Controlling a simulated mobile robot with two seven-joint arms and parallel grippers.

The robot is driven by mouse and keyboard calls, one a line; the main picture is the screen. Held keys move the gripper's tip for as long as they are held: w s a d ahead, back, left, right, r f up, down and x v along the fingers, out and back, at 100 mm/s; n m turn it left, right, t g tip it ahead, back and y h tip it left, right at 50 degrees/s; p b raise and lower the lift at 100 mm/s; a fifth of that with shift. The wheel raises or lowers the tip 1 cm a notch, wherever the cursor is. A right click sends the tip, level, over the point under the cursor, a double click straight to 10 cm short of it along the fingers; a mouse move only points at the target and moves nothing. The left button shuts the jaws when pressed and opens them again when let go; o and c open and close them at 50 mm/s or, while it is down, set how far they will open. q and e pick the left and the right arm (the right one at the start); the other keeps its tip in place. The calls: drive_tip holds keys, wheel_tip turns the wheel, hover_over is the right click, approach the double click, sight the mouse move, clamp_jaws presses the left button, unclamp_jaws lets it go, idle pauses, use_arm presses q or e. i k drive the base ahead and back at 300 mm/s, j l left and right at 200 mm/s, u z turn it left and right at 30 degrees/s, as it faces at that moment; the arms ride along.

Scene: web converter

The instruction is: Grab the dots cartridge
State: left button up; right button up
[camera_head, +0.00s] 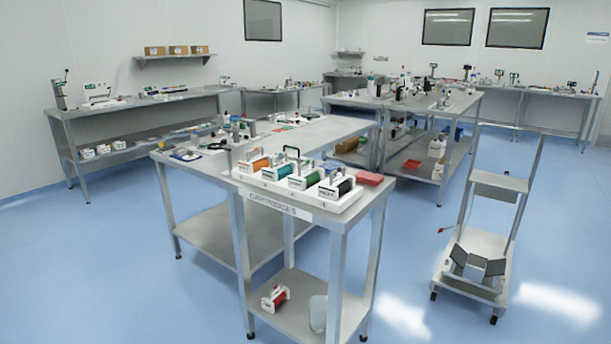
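Several handled cartridges stand in a row on a white rack (349,203) at the front end of the near steel table. From left to right they are an orange cartridge (253,165), a teal cartridge (277,168), a green cartridge (303,178) and a dark cartridge (337,188). A red and white cartridge (275,298) lies on the lower shelf of that table. The labels are too small to read, so I cannot tell which one is the dots cartridge. Neither of my grippers is in view.
A red tray (369,178) lies right of the rack. A clear, whitish container (318,312) stands on the lower shelf (298,308). A wheeled cart (480,262) stands at the right. More benches line the walls. Blue floor (120,250) is open at left and between table and cart.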

sight(312, 174)
drive_tip(key=i+j+z, duration=0.1)
drive_tip(key=i+j, duration=0.15)
drive_tip(key=i+j+z, duration=0.1)
drive_tip(key=i+j, duration=0.15)
drive_tip(key=j, duration=0.15)
drive_tip(key=i+j+z, duration=0.1)
drive_tip(key=j, duration=0.25)
drive_tip(key=i+j+z, duration=0.1)
drive_tip(key=i+j, duration=0.2)
drive_tip(key=i+j+z, duration=0.1)
drive_tip(key=j, duration=0.3)
drive_tip(key=i, duration=0.1)
